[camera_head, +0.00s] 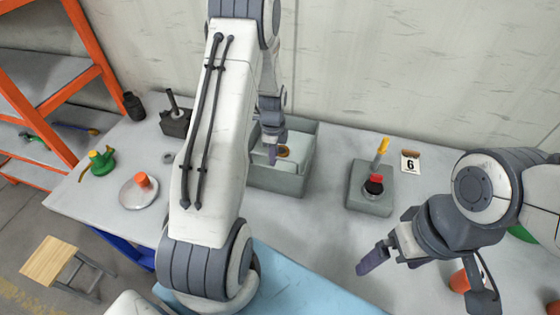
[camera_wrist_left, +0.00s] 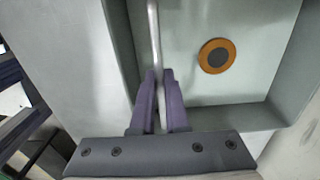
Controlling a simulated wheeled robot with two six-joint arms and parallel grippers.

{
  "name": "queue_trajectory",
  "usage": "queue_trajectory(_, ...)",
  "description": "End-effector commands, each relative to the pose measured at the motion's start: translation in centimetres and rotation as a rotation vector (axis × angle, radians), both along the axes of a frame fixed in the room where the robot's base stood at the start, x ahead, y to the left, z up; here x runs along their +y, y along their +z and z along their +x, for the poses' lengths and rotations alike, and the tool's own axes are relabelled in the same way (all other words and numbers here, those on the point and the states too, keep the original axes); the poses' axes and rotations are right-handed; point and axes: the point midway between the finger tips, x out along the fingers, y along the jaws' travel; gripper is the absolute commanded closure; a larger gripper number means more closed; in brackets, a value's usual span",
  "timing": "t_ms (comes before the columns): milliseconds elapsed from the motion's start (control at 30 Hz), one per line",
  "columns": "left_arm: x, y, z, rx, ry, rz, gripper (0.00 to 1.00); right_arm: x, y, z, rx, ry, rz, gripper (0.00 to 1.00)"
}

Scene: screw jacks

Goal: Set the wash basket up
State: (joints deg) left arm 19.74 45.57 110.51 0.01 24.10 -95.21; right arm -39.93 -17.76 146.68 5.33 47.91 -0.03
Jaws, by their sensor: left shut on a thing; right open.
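A grey open-topped bin (camera_head: 280,180) stands at the back middle of the table; it fills much of the left wrist view (camera_wrist_left: 240,115). I cannot tell whether this is the wash basket. My left gripper (camera_head: 272,156) reaches down into it. In the left wrist view my left gripper (camera_wrist_left: 159,80) is shut on a thin pale grey bar (camera_wrist_left: 154,35); what the bar belongs to is unclear. An orange ring with a grey centre (camera_wrist_left: 216,56) lies on the bin floor, right of the fingers. My right gripper (camera_head: 372,262) is open and empty above the table.
A grey box with a red-and-black knob (camera_head: 374,186) stands right of the bin, near a number 6 card (camera_head: 410,161). At left are a green part (camera_head: 101,161), an orange-knobbed disc (camera_head: 139,191), a dark post block (camera_head: 174,121) and a black bottle (camera_head: 134,106).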

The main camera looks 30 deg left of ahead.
Motion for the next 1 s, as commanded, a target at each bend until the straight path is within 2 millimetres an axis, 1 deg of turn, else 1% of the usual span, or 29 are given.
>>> queue_trajectory(33, 0.1, 0.7, 0.3, -0.008, 0.000, 0.003, 1.00, 0.0, 0.4, 0.0, 0.000, 0.000, 0.000, 0.00)
queue_trajectory(1000, 0.2, 3.8, 0.5, -0.016, 0.000, 0.006, 1.00, 0.0, 2.6, 0.0, 0.000, 0.004, 0.000, 0.00)
